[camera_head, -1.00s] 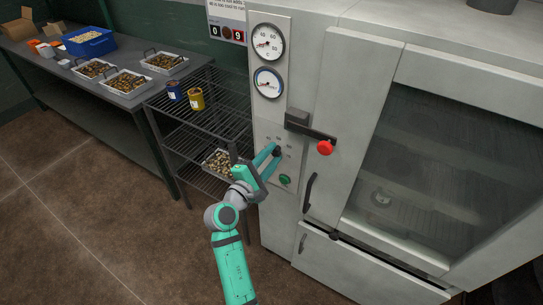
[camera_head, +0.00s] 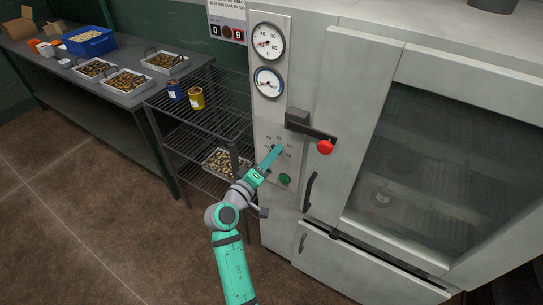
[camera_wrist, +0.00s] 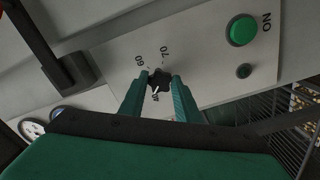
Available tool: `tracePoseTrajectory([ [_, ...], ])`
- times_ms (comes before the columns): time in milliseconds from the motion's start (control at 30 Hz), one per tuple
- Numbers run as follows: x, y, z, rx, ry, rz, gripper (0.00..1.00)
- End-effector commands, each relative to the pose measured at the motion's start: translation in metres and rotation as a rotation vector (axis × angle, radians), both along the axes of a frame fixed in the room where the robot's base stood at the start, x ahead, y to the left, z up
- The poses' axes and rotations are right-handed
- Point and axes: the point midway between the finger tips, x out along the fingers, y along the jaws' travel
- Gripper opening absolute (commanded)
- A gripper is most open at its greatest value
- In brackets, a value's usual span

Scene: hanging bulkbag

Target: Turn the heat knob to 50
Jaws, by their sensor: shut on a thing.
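The heat knob (camera_wrist: 158,78) is a small black lobed knob on the oven's pale control panel (camera_wrist: 205,65). In the wrist view it sits between the two green fingertips of my gripper (camera_wrist: 161,80), which is shut on it. The labels 60 and 70 show beyond the knob. In the head view my gripper (camera_head: 277,150) reaches the panel and hides the knob.
A green button (camera_head: 285,179) marked ON sits below the knob. A black latch with a red ball end (camera_head: 325,147) juts out at the upper right. Two dials (camera_head: 268,42) are above. A wire rack (camera_head: 205,115) stands close on the left.

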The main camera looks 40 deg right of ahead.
Motion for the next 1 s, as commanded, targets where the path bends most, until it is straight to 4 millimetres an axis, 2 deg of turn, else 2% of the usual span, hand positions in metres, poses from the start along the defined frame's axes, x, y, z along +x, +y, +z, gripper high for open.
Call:
tracePoseTrajectory([
  [600, 0.0017, 0.0026, -0.0026, 0.212, -0.505, 0.002, 0.07],
  [1000, 0.0012, 0.0020, -0.0029, 0.283, -0.678, -0.001, 0.07],
])
